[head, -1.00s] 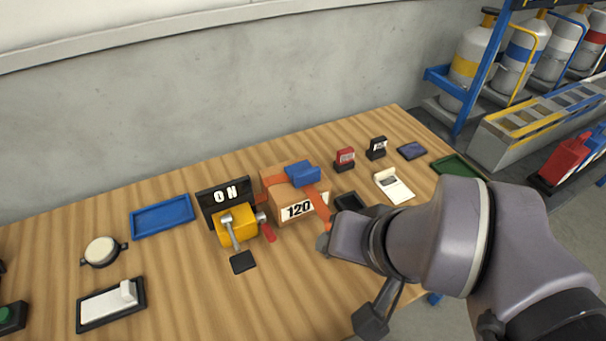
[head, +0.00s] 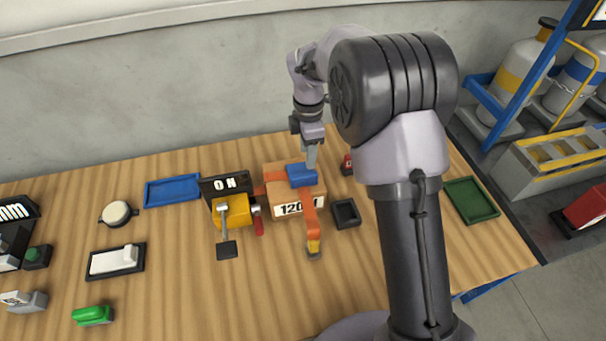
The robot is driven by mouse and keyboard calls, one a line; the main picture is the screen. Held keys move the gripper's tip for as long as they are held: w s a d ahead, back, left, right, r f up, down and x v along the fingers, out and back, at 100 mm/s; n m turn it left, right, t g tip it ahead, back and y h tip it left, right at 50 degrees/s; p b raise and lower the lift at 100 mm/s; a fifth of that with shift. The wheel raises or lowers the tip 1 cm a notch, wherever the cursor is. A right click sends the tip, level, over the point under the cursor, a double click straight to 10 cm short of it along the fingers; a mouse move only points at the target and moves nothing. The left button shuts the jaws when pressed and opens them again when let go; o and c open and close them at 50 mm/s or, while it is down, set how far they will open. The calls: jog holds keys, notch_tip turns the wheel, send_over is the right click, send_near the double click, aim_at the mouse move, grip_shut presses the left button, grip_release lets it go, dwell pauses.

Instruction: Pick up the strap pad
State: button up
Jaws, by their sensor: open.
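The strap pad, a blue block (head: 300,177), lies on top of the cardboard box (head: 284,195) marked 120, over an orange strap (head: 310,210). The strap runs down the box front to a yellow end piece (head: 313,246) on the table. My gripper (head: 310,163) points down at the pad's back edge, with its fingers close to or touching it; I cannot tell which. My gripper is open, though its finger gap is hard to see from here.
A yellow clamp device (head: 232,211) with an ON sign (head: 226,184) stands just left of the box. A black tray (head: 345,213) lies to its right. A blue tray (head: 172,190) is at the back left and a green tray (head: 470,200) at the right.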

aim_at(307, 174)
notch_tip(307, 174, down, 10)
jog(key=b, duration=0.3)
jog(key=shift+w+a, duration=0.1)
jog(key=shift+r, duration=0.1)
jog(key=shift+c, duration=1.3)
grip_shut()
